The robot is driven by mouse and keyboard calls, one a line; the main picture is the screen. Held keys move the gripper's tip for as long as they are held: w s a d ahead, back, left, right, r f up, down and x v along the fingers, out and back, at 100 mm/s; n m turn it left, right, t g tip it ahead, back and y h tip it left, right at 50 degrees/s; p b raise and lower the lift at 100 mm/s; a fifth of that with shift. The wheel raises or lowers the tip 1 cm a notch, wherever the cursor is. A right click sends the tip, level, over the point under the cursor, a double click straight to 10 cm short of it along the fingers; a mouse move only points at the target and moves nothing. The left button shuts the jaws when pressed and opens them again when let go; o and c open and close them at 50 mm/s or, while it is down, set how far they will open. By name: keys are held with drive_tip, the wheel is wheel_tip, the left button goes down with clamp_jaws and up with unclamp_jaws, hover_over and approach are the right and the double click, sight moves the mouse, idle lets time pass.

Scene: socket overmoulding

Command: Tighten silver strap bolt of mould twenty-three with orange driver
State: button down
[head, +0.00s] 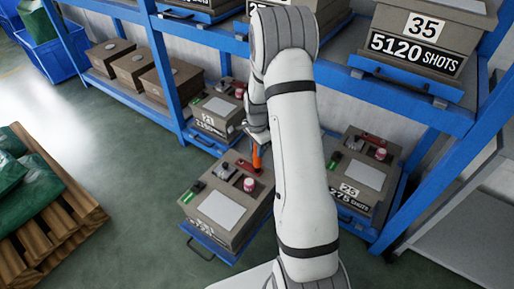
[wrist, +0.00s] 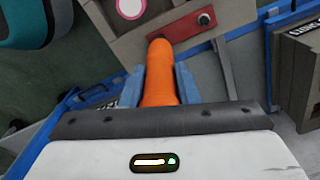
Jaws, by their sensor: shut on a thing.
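My gripper (head: 258,132) is shut on the orange driver (head: 257,158), which points down at a grey-brown mould (head: 240,216) on a pulled-out blue tray. The driver (wrist: 160,78) also shows between the jaws in the wrist view. A red strap (head: 245,165) lies on the mould's top, and the driver is over or beside it. In the wrist view the red strap (wrist: 186,31) shows a dark bolt (wrist: 204,19) at its right end; its left end is behind the driver. I see no silver bolt and cannot tell whether the tip touches. This mould's number is not readable.
Mould 25 (head: 363,179) stands to the right, another mould (head: 213,112) behind left. Blue rack posts (head: 163,62) and shelf beams surround the arm. A pallet (head: 70,215) with green sacks stands at left. Green floor (head: 128,150) is clear between.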

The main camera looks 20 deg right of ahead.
idle(0.3)
drive_tip(key=shift+r+p, duration=1.85)
drive_tip(key=shift+r, duration=0.65)
